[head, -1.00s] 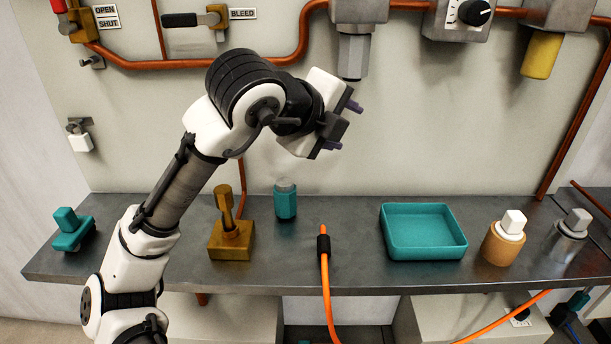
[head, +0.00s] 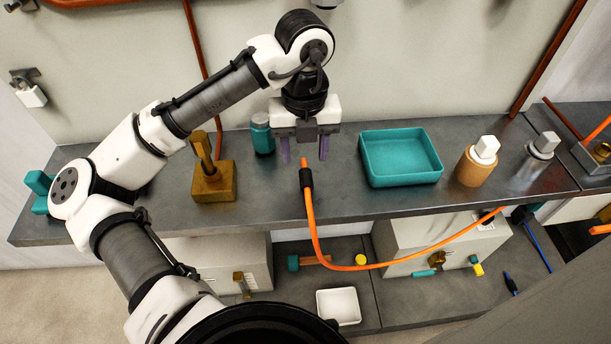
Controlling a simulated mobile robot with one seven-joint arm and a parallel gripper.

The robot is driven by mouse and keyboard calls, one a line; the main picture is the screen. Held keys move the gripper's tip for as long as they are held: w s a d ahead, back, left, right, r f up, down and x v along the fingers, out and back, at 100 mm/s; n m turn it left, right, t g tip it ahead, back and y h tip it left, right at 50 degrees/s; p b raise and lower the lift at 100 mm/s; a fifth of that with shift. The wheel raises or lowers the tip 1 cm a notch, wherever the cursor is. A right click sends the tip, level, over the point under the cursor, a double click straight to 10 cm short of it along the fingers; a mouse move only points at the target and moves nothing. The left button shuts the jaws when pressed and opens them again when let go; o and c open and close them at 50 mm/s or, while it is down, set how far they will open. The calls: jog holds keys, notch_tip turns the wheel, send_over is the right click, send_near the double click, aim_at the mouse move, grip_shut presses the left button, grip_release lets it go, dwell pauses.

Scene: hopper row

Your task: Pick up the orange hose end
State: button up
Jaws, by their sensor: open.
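The orange hose (head: 312,225) ends in a black sleeve with an orange tip, the hose end (head: 306,180), lying on the grey shelf near its front edge. From there the hose drops over the edge and curves away to the right. My gripper (head: 305,157) points down just above and behind the hose end, its two purple fingers apart, one to each side of it in the picture. It is open and empty. I cannot tell the exact height of the fingertips above the shelf.
A teal tray (head: 400,158) stands right of the hose end, with a tan bottle (head: 477,163) and a grey bottle (head: 540,150) beyond. A brass valve (head: 213,180) and a teal bottle (head: 262,135) stand to the left. A white tray (head: 338,306) sits on the lower shelf.

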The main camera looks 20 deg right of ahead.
aim_at(306, 172)
jog(key=shift+d+f, duration=0.1)
jog(key=shift+f, duration=2.8)
jog(key=c, duration=1.1)
jog(key=shift+o, duration=0.2)
jog(key=shift+r, duration=0.15)
